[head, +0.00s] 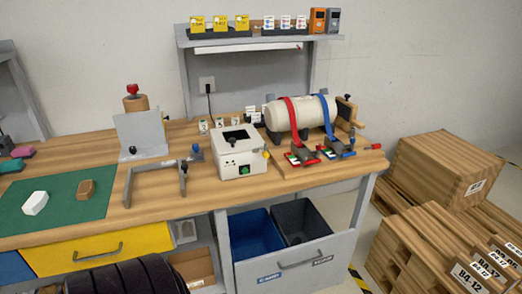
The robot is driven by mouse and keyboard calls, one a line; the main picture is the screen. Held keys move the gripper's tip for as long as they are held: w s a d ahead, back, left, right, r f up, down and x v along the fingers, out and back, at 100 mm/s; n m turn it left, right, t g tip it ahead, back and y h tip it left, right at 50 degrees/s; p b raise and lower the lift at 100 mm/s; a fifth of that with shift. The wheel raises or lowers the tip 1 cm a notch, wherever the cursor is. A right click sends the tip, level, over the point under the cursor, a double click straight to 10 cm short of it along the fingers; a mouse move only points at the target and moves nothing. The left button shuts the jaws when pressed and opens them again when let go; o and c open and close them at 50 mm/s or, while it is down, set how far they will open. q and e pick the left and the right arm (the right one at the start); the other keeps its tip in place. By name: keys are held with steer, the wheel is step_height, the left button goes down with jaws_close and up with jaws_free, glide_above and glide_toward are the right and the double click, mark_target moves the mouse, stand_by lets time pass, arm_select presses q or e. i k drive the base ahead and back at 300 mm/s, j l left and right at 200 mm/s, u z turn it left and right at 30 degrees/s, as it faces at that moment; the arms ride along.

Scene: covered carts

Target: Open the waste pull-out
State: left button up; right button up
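The waste pull-out (262,272) is under the right part of the workbench in the head view. It has a light grey front panel with a dark bar handle (297,264) and small labels. Behind the panel a blue bin (252,232) and a dark grey bin (300,220) stand side by side, their insides visible from above. How far the pull-out stands out from the bench frame is hard to tell. Neither of my grippers shows in this view, and nothing is seen touching the handle.
The wooden bench top (210,205) carries a white box device (240,152) and a strapped white cylinder (300,115). A yellow drawer (110,248) is left of the pull-out. Wooden crates (440,170) and pallets stand at right. Dark ribbed shapes fill the bottom left.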

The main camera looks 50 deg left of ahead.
mark_target(264, 260)
steer(key=u, duration=1.25)
